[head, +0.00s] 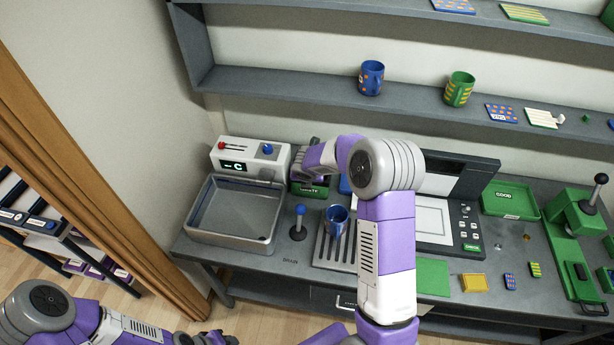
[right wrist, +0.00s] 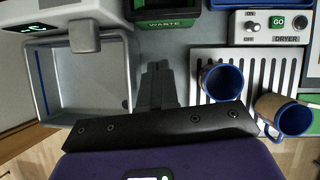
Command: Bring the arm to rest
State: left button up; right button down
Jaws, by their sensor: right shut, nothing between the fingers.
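My right arm reaches over the bench in the head view, and its wrist covers the gripper there. In the right wrist view my right gripper (right wrist: 158,68) is shut and empty. It hangs between the sink (right wrist: 48,95) and the drain rack (right wrist: 199,60), apart from the mugs. A blue mug (head: 337,213) stands on the rack; it also shows in the right wrist view (right wrist: 222,84). A second mug (right wrist: 284,114), tan outside and blue inside, stands to its right in the wrist view.
A green waste bin (right wrist: 165,18) and a dryer box (right wrist: 282,24) stand behind the rack. A green press (head: 577,215) is at far right. Two mugs stand on the shelf (head: 290,80).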

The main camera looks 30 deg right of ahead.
dwell(0.6)
jog(key=s+a+f+m+g+y, duration=0.3)
jog(key=s+a+f+m+y, duration=0.3)
jog(key=s+a+f+m, duration=0.9)
jog(key=s+a+f+m+g+y, duration=0.15)
jog(key=s+a+m, duration=0.25)
jog(key=s+m, duration=0.45)
jog(key=s+a+f+m+h, duration=0.15)
jog(key=s+a+m, duration=0.25)
jog(key=s+m, duration=0.4)
notch_tip(320, 180, down, 19)
jog(key=w+y+b, duration=0.1)
jog(key=w+b, duration=0.1)
jog(key=b, duration=1.7)
jog(key=shift+d+m, duration=0.15)
jog(key=shift+m, duration=0.2)
jog(key=shift+w+f, duration=0.1)
jog(key=shift+d, duration=0.1)
